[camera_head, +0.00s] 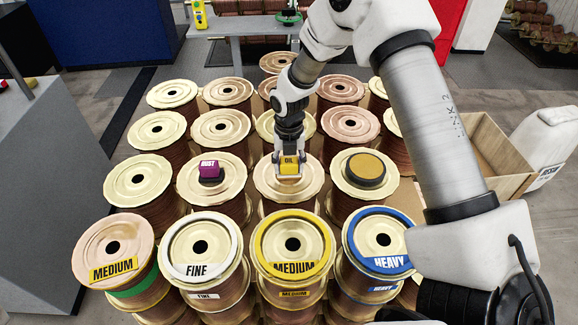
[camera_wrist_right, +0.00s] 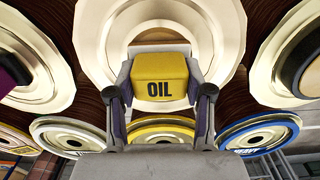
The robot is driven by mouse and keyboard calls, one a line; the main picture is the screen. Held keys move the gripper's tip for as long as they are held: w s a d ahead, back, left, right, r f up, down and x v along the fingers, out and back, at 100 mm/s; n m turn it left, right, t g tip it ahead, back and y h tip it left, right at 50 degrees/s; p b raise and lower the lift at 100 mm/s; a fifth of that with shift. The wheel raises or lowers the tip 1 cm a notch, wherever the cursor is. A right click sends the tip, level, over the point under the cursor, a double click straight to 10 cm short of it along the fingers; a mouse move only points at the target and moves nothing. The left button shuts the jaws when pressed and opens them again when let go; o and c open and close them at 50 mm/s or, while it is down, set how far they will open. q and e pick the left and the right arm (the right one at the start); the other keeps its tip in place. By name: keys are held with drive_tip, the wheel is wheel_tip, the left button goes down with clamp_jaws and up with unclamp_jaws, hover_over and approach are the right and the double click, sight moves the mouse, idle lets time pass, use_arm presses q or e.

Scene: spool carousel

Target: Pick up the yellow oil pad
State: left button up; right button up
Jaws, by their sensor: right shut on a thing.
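The yellow oil pad (camera_head: 289,165) is a small yellow block with a dark "OIL" label. It is between the fingers of my right gripper (camera_head: 289,160), over the spool (camera_head: 262,183) in the second row from the front. In the right wrist view the oil pad (camera_wrist_right: 160,78) fills the space between the two fingertips of my right gripper (camera_wrist_right: 160,92), which is shut on it. I cannot tell whether the pad touches the spool below. My left gripper is not in view.
A purple "RUST" block (camera_head: 209,168) on a dark base sits on the spool to the left. A brown-topped dark disc (camera_head: 365,167) is on the spool to the right. Front spools carry labelled rings: blue HEAVY (camera_head: 388,262), yellow MEDIUM (camera_head: 293,268), white FINE (camera_head: 196,270).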

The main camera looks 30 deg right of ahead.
sight(289, 161)
drive_tip(key=shift+w+r, duration=0.1)
drive_tip(key=shift+r, duration=0.4)
wheel_tip(289, 161, up, 2)
drive_tip(key=shift+r+b, duration=0.1)
drive_tip(key=shift+b, duration=0.3)
drive_tip(key=s+a, duration=0.3)
drive_tip(key=s, duration=0.1)
drive_tip(key=s+a+r+b, duration=0.1)
drive_tip(key=s+a, duration=0.2)
drive_tip(key=s, duration=0.1)
drive_tip(key=s+a, duration=0.3)
drive_tip(key=s, duration=0.1)
drive_tip(key=shift+s+a+r+b, duration=0.2)
drive_tip(key=shift+a+r+b, duration=0.15)
drive_tip(key=shift+b, duration=0.05)
drive_tip(key=shift+s+a, duration=0.1)
drive_tip(key=shift+s, duration=0.05)
drive_tip(key=shift+o, duration=1.4)
